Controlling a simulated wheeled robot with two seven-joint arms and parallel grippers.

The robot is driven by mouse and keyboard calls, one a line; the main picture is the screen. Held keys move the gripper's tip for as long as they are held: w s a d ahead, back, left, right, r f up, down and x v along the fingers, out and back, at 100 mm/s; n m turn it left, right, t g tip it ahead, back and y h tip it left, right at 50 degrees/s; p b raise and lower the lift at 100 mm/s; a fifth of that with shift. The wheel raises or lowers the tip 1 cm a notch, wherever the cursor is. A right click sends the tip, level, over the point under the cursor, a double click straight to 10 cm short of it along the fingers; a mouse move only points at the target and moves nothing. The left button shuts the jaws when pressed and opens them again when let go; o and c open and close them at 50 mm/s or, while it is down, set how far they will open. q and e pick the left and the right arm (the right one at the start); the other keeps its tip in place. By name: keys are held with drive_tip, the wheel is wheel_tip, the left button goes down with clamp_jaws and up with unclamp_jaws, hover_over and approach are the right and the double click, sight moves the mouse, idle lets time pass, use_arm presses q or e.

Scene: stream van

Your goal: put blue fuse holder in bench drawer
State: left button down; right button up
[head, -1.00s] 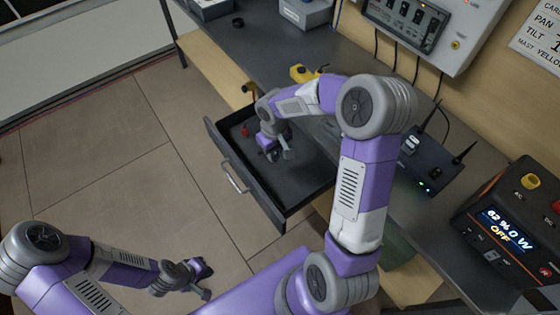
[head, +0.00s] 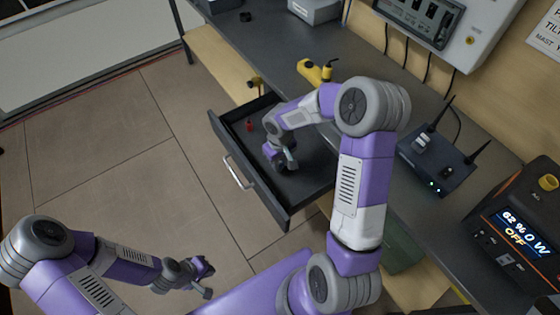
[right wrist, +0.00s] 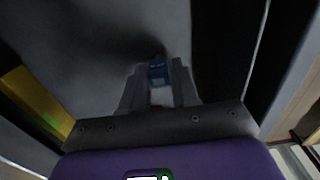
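The bench drawer (head: 262,196) is pulled out from under the bench, its dark floor showing. My right gripper (head: 288,166) points down inside the drawer, near its front part. In the right wrist view my right gripper (right wrist: 159,84) has its two fingers on either side of the small blue fuse holder (right wrist: 157,70), apparently touching it at the tips. The fuse holder cannot be made out clearly in the head view. My left gripper (head: 208,280) is empty with its fingers apart, above the floor at lower left.
A small red item (head: 249,126) lies in the drawer's far left part. On the bench are a yellow tool (head: 315,72), a router with antennas (head: 438,160) and a power station (head: 520,225). A grey box (head: 316,8) stands at the back. The floor left of the drawer is clear.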

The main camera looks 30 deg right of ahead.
sight(280, 162)
drive_tip(key=shift+o, duration=1.3)
drive_tip(key=shift+r, duration=0.1)
drive_tip(key=shift+r+p, duration=0.3)
drive_tip(key=shift+r, duration=0.1)
wheel_tip(280, 162, up, 11)
drive_tip(key=p, duration=0.3)
drive_tip(key=shift+r+p, duration=0.2)
drive_tip(key=shift+p, duration=0.15)
drive_tip(key=shift+f, duration=0.1)
